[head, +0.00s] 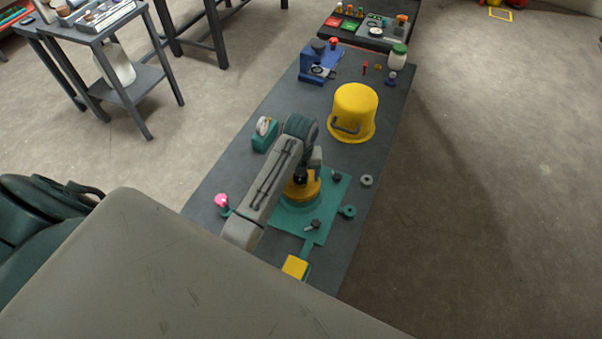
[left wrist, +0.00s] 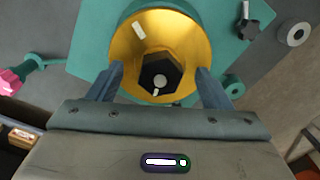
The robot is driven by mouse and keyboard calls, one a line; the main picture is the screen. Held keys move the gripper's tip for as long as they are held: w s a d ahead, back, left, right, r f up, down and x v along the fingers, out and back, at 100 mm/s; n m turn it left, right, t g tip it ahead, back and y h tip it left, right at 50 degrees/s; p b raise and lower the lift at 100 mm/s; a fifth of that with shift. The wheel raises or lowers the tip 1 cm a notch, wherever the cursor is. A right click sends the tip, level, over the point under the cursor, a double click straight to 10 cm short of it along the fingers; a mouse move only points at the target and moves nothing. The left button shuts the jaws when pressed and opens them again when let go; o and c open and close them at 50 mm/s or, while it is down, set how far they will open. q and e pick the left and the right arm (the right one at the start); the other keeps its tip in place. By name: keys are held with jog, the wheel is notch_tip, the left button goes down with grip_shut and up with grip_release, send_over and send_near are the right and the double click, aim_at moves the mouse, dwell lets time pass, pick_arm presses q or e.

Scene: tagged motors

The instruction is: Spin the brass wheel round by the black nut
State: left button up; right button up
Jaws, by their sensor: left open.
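The brass wheel (left wrist: 191,45) sits on a green base plate (left wrist: 88,45), and it shows in the head view (head: 313,188) partly behind my arm. The black nut (left wrist: 150,68) stands at the wheel's middle, six-sided, with a pale round centre; it also shows in the head view (head: 301,175). A white mark lies on the wheel's upper left in the wrist view. My left gripper (left wrist: 163,78) is open above the wheel, one finger on each side of the nut and apart from it. In the head view the left gripper (head: 306,165) is largely hidden by its arm. My right gripper is not seen.
A yellow bucket-like cover (head: 357,108) stands behind the plate. A pink knob (head: 221,201), green gauge (head: 265,134), blue device (head: 318,63) and white bottle (head: 397,57) share the dark bench (head: 236,158). A yellow block (head: 295,267) lies in front; grey rings (head: 366,180) lie right.

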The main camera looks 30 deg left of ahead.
pick_arm(q)
jog(key=n, duration=0.6)
jog(key=shift+n, duration=0.3)
jog(key=n, duration=0.6)
jog(key=shift+w+d, duration=0.1)
jog(key=c, duration=1)
jog(key=m, duration=0.3)
jog(key=shift+r, duration=0.1)
jog(key=shift+c, duration=0.2)
jog(key=m, duration=1.2)
